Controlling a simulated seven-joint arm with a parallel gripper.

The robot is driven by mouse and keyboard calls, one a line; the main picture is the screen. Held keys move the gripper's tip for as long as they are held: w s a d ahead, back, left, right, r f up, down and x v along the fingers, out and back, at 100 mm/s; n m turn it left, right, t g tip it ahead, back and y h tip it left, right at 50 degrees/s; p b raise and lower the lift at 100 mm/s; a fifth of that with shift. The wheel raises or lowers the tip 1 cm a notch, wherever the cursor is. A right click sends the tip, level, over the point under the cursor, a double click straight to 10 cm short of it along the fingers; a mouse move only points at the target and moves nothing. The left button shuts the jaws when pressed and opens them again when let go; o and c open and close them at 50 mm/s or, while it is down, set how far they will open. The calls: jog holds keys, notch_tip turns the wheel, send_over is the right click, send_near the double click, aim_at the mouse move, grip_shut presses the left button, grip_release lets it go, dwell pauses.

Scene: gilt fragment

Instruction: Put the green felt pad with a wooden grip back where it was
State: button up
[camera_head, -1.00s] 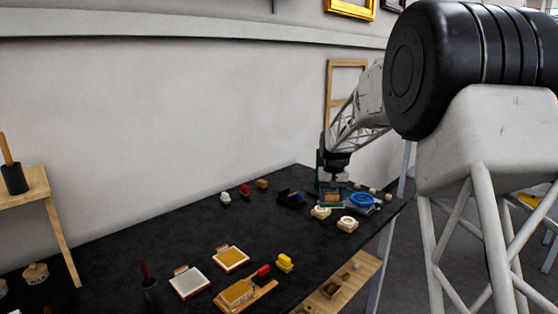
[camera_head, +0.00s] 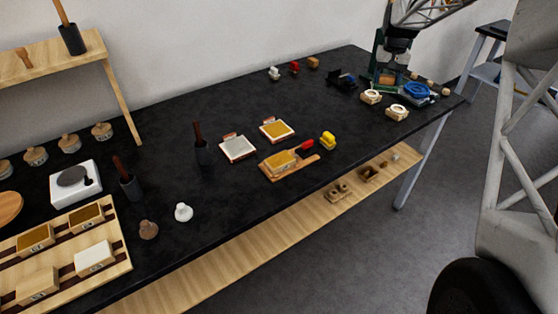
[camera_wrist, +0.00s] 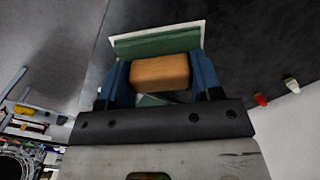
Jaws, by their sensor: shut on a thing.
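My gripper (camera_head: 391,62) is at the far right end of the black table. It is shut on the wooden grip of the green felt pad (camera_head: 386,85). In the wrist view the orange-brown wooden grip (camera_wrist: 160,72) sits between my two blue fingers, with the green pad (camera_wrist: 158,43) and its pale edge beyond it. In the head view the pad is low, close to the tabletop; I cannot tell whether it touches. Part of the pad is hidden behind the grip and fingers.
Small white, red and wooden pieces stand at the back. Two square trays (camera_head: 238,148) lie mid-table. Bare black table lies between.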

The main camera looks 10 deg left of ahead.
jog(key=shift+a, duration=0.1)
jog(key=s+a+f+n, duration=0.2)
jog(key=s+a+f, duration=0.1)
jog(key=s+a, duration=0.8)
jog(key=s+a+f+n, duration=0.2)
jog(key=s+a+f, duration=0.1)
jog(key=s+a, duration=0.75)
jog(key=s+a+f+n, duration=0.1)
jog(key=s+a+f, duration=0.1)
jog(key=s, duration=0.6)
jog(key=s+a+f+n, duration=0.2)
jog(key=s+a, duration=0.3)
jog(key=s, duration=0.4)
jog(key=s+a+f+n, duration=0.2)
jog(key=s+a+f, duration=0.1)
jog(key=s, duration=0.6)
jog(key=shift+s+a+f, duration=0.15)
jog(key=shift+a+f, duration=0.05)
jog(key=shift+a, duration=0.15)
jog(key=shift+a, duration=0.1)
jog(key=w+a, duration=0.3)
jog(key=w, duration=0.1)
jog(key=w+a+f, duration=0.1)
jog(key=w+a, duration=0.2)
jog(key=w, duration=0.1)
jog(key=w+a, duration=0.4)
jog(key=shift+w+f, duration=0.25)
